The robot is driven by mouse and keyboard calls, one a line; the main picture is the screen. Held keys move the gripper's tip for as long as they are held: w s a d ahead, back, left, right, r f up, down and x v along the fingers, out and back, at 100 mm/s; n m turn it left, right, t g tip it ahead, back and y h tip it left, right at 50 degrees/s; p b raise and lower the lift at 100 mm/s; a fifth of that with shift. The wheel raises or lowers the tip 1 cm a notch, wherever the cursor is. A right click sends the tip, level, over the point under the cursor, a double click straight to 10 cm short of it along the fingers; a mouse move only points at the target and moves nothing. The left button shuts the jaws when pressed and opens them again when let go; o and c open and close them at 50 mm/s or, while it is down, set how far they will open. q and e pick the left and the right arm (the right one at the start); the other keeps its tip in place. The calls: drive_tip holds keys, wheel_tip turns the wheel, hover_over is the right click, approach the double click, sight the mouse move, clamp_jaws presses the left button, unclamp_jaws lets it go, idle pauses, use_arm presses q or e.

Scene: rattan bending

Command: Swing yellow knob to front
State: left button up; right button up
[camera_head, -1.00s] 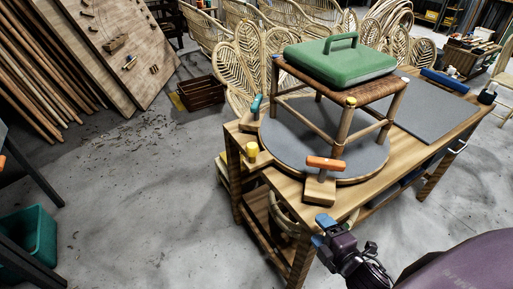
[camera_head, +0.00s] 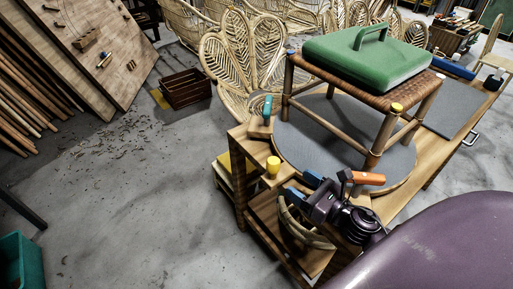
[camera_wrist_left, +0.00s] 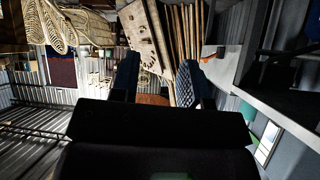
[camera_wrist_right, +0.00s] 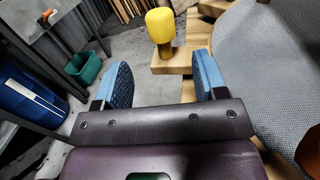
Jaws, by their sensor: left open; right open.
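The yellow knob (camera_head: 273,165) stands upright on a wooden block at the left edge of the workbench, beside the round grey disc (camera_head: 330,135). It also shows in the right wrist view (camera_wrist_right: 161,27), beyond the fingers and roughly centred between them. My right gripper (camera_head: 302,187) is open with blue pads, near the bench edge, just right of and nearer than the knob, apart from it. My left gripper shows only in the left wrist view (camera_wrist_left: 158,76), open and away from the bench, with nothing visible between its fingers.
An orange-handled clamp (camera_head: 362,178) is close beside my right gripper and partly hidden by it. A woven stool with a green case (camera_head: 365,58) stands on the disc. The floor left of the bench is open.

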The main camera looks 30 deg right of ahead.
sight(269, 162)
drive_tip(key=p+x, duration=0.1)
drive_tip(key=x, duration=1)
drive_tip(key=shift+w, duration=0.2)
clamp_jaws()
